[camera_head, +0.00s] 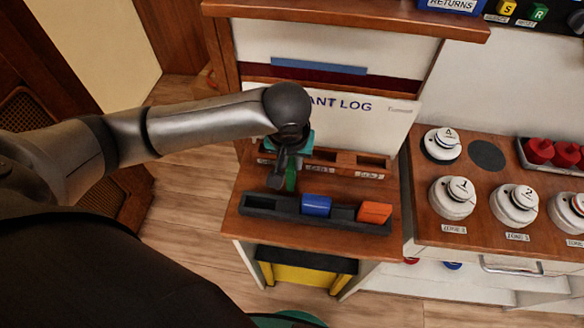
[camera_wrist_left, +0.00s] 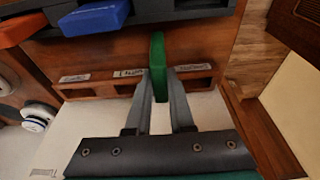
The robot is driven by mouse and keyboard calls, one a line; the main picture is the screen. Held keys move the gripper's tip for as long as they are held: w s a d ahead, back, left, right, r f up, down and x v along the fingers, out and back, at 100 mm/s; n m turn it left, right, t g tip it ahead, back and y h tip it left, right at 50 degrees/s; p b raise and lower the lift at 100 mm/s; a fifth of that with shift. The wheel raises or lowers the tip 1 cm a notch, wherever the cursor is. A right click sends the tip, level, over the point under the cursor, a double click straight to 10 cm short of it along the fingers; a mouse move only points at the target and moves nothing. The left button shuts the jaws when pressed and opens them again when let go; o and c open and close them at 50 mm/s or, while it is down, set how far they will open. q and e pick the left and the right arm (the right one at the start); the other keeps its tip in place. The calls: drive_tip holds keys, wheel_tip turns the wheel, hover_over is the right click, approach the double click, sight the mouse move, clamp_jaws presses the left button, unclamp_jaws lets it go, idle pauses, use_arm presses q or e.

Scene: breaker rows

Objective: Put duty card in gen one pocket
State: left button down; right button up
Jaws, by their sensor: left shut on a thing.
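A green card (camera_head: 291,180) is gripped upright by my left gripper (camera_head: 283,172). In the left wrist view the green card (camera_wrist_left: 158,62) stands between the two fingertips (camera_wrist_left: 159,76), over the wooden strip between the rack and the black tray. The wooden pocket rack (camera_head: 335,157) stands below the log board, with small white labels on its front, too blurred to read surely. My arm and gripper hide its left pockets in the head view. The visible right pockets look empty. My right gripper is not in view.
The black tray (camera_head: 342,222) in front of the rack holds a blue block (camera_head: 316,205) and an orange block (camera_head: 374,212). The log board (camera_head: 375,115) rises behind. White round detectors (camera_head: 452,197) stand on the counter at right, beside a tray of red items (camera_head: 552,152).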

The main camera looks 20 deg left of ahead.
use_arm(q)
drive_tip(key=x, duration=0.2)
drive_tip(key=shift+s+f+b, duration=0.2)
drive_tip(key=shift+f+b, duration=0.1)
drive_tip(key=shift+f, duration=0.15)
drive_tip(key=c, duration=0.8)
unclamp_jaws()
drive_tip(key=shift+f, duration=0.1)
